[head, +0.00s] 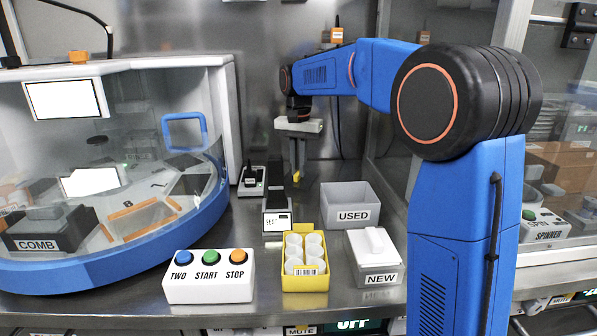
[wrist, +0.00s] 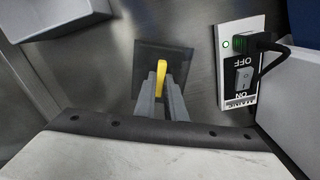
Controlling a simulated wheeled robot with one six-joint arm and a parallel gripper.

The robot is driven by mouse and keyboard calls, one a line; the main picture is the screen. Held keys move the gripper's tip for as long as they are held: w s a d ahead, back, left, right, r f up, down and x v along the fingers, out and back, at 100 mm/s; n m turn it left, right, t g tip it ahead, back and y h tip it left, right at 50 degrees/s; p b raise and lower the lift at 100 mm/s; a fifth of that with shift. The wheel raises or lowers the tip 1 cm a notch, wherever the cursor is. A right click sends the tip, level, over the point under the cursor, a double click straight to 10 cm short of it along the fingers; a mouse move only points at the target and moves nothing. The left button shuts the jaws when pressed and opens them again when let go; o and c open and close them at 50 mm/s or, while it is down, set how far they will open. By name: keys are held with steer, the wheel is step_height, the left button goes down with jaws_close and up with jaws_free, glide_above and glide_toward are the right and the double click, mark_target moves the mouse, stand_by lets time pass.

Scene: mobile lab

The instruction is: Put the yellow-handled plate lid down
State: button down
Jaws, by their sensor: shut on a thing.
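My gripper (head: 297,172) hangs pointing down over the back of the steel bench. In the wrist view, its two grey fingers (wrist: 163,92) are closed on the yellow handle (wrist: 161,72) of the plate lid. The lid (wrist: 180,60) shows as a dark square plate around and below the handle.
A grey USED box (head: 352,216) stands to the right, with a NEW box (head: 377,273) before it. A yellow rack (head: 305,283) of white-capped vials and a small display device (head: 277,222) stand in front. A mains switch (wrist: 240,70) is close by. A blue-rimmed machine (head: 110,255) fills the left.

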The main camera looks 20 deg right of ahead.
steer(key=shift+f, duration=0.7)
steer(key=shift+f, duration=0.15)
steer(key=c, duration=1.8)
jaws_free()
step_height(320, 180, up, 12)
steer(key=shift+r, duration=0.2)
steer(key=shift+s, duration=0.1)
